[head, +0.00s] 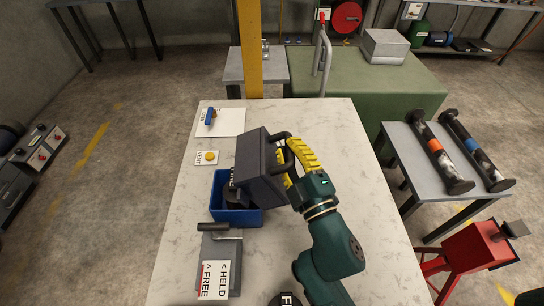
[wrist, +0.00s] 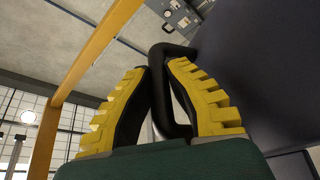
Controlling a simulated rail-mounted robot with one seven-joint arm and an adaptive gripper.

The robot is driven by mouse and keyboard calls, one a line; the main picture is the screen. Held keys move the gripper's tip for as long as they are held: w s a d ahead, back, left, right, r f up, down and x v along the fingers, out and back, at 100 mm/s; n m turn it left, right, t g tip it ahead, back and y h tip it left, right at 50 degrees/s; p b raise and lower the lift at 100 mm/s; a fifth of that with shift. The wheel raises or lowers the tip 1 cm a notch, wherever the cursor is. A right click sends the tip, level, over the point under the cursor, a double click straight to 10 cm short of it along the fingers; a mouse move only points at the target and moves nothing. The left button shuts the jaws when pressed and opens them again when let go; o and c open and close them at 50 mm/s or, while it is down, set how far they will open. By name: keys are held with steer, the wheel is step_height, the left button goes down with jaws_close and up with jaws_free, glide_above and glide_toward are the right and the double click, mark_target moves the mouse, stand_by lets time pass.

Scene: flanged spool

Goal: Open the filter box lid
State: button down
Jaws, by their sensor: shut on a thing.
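A dark grey boxy piece (head: 262,165) with a black bar handle, apparently the filter box lid, is tilted over the blue box (head: 222,215) in the head view. I cannot tell whether it is hinged to the blue box or apart from it. A black item with white lettering shows partly inside the blue box. My gripper (head: 293,157) has yellow fingers shut on the handle at the piece's right side. In the wrist view, the fingers (wrist: 157,90) close around the black handle (wrist: 177,88), and the dark face (wrist: 260,70) fills the right.
A grey plate with a lever (head: 218,248) and a HELD/FREE label (head: 215,280) lies in front of the blue box. A VENT card with a yellow button (head: 208,157) and a white sheet with a blue-handled tool (head: 211,116) lie behind. A yellow post (head: 249,50) stands beyond the table.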

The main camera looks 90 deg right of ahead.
steer(key=shift+s+f+m+b, duration=0.15)
steer(key=shift+s+f+b, duration=0.15)
steer(key=shift+s, duration=0.35)
steer(key=shift+s+f+m+b, duration=0.15)
steer(key=shift+s+f+b, duration=0.15)
steer(key=shift+s, duration=0.3)
steer(key=c, duration=1.3)
jaws_free()
steer(key=shift+d, duration=0.1)
